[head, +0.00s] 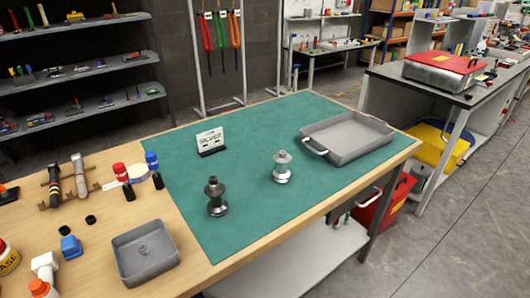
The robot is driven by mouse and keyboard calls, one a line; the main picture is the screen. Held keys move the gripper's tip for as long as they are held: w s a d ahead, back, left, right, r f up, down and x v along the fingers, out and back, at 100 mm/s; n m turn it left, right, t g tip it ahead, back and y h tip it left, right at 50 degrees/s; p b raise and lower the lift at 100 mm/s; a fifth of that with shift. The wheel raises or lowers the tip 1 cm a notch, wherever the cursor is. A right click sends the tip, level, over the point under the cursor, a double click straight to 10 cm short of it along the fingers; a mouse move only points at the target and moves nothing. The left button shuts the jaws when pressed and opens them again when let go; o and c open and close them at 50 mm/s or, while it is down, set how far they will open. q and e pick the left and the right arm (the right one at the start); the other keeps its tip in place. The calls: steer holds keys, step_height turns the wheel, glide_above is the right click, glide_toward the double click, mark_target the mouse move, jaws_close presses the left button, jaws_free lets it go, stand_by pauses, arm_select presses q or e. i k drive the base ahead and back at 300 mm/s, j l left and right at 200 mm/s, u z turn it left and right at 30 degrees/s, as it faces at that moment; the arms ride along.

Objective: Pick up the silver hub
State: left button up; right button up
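The silver hub (282,167) stands upright on the green mat (250,140), right of the middle of the picture. It is a bright metal spool shape with flanges. A darker, dull metal hub (216,197) of similar shape stands on the mat to its left and nearer to me. A small sign (210,141) on the mat behind them carries a word that seems to read SILVER. Neither of my grippers shows in the head view.
An empty grey tray (347,157) with handles lies right of the silver hub. Bottles, caps and tools crowd the table's left side. The mat around the hubs is clear.

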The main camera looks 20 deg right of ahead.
mark_target(282, 174)
steer(key=l+u, duration=0.15)
steer(key=u, duration=0.35)
steer(key=l+u, duration=0.2)
steer(key=u, duration=0.3)
steer(key=k+l+u, duration=0.25)
steer(key=l, duration=0.25)
steer(key=k+l+u, duration=0.1)
steer(key=l+u, duration=0.15)
steer(key=l, duration=0.3)
steer(key=k+l+u, duration=0.25)
steer(key=l, duration=0.2)
steer(key=k+l+u, duration=0.25)
steer(key=l, duration=0.15)
